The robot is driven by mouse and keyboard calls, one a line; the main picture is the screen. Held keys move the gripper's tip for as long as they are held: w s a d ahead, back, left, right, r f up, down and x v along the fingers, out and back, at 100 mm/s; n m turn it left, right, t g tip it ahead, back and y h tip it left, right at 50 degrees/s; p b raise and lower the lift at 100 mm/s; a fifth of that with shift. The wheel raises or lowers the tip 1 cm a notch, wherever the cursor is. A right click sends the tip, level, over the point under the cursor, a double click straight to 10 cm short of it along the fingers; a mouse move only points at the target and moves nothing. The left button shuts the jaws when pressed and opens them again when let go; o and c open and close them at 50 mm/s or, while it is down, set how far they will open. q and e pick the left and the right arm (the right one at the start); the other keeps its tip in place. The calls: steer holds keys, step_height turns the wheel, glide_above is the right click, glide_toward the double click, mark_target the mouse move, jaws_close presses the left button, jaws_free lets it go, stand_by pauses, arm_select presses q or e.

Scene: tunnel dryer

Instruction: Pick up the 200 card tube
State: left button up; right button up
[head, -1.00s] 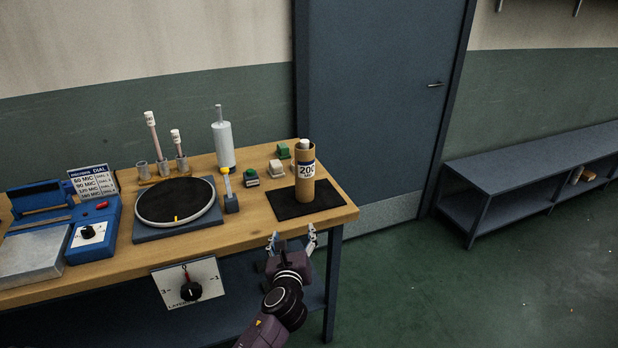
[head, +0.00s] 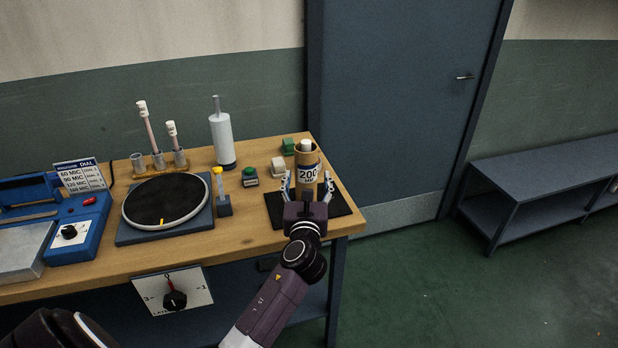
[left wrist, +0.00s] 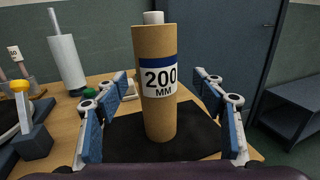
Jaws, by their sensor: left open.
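The 200 card tube (head: 308,160) is a brown cardboard cylinder with a white and blue "200 MM" label and a white piece showing at its top. It stands upright on a black mat (head: 340,207) at the right end of the bench. In the left wrist view the tube (left wrist: 158,115) stands between the two open fingers, with a gap on each side. My left gripper (head: 308,187) is open at the near side of the tube, its fingers to either side. The gripper hides the tube's lower part in the head view. My right gripper is not in view.
A round black plate (head: 168,200), a yellow-topped tool on a block (head: 223,208), small blocks (head: 250,177) and a white cylinder (head: 222,140) stand left of the mat. A dial panel (head: 174,292) hangs on the bench front. A door (head: 400,100) is behind.

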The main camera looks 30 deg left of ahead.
mark_target(305, 175)
arm_select(q)
steer(key=x, duration=0.3)
steer(key=shift+s+a+f, duration=0.1)
steer(key=shift+a+f, duration=0.05)
steer(key=shift+a, duration=0.1)
steer(key=x, duration=0.2)
steer(key=shift+w+a+f, duration=0.1)
steer(key=shift+w, duration=0.15)
steer(key=c, duration=1.3)
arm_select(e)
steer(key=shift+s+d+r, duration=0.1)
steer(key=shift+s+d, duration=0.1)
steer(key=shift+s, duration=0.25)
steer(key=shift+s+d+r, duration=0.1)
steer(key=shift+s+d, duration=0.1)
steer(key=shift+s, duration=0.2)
